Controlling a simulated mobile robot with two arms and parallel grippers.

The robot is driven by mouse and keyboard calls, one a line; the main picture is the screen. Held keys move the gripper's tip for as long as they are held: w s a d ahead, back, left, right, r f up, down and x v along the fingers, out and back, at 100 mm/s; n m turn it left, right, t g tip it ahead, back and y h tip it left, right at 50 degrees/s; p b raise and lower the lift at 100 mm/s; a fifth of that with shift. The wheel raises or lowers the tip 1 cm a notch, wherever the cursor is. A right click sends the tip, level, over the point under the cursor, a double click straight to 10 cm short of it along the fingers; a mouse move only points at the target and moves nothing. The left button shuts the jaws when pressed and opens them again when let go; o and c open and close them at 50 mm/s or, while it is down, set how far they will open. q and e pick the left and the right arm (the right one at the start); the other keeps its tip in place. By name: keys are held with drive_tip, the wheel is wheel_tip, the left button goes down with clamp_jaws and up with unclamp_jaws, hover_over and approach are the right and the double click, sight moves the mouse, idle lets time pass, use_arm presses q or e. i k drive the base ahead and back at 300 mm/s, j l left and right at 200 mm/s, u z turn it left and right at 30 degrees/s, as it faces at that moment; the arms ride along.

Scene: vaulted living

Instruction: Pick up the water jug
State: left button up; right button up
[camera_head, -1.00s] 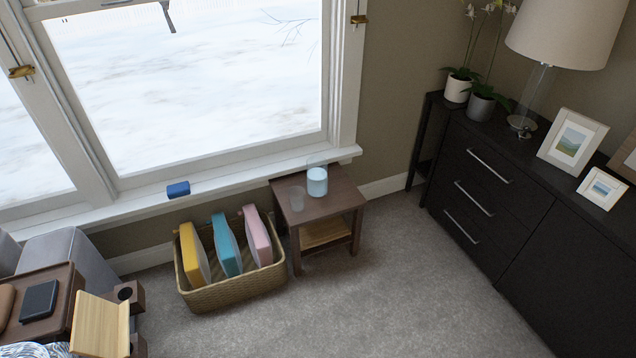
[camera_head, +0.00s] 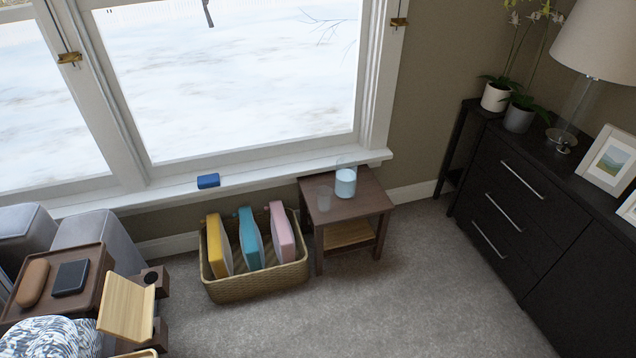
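The water jug (camera_head: 346,183) is a clear vessel with pale blue water in it. It stands upright on a small dark wooden side table (camera_head: 325,214) below the window, near the table's back edge.
A wicker basket (camera_head: 257,287) with yellow, blue and pink items sits left of the table. A dark dresser (camera_head: 540,215) stands at right. A wooden tray stand (camera_head: 128,307) is at lower left. Carpet (camera_head: 400,300) in front of the table is clear.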

sight(346, 168)
drive_tip(key=i+l+u, duration=0.15)
drive_tip(key=u, duration=0.25)
drive_tip(key=i+l+u, duration=0.1)
drive_tip(key=l+u, duration=0.3)
drive_tip(key=i+l+u, duration=0.1)
drive_tip(key=l+u, duration=0.3)
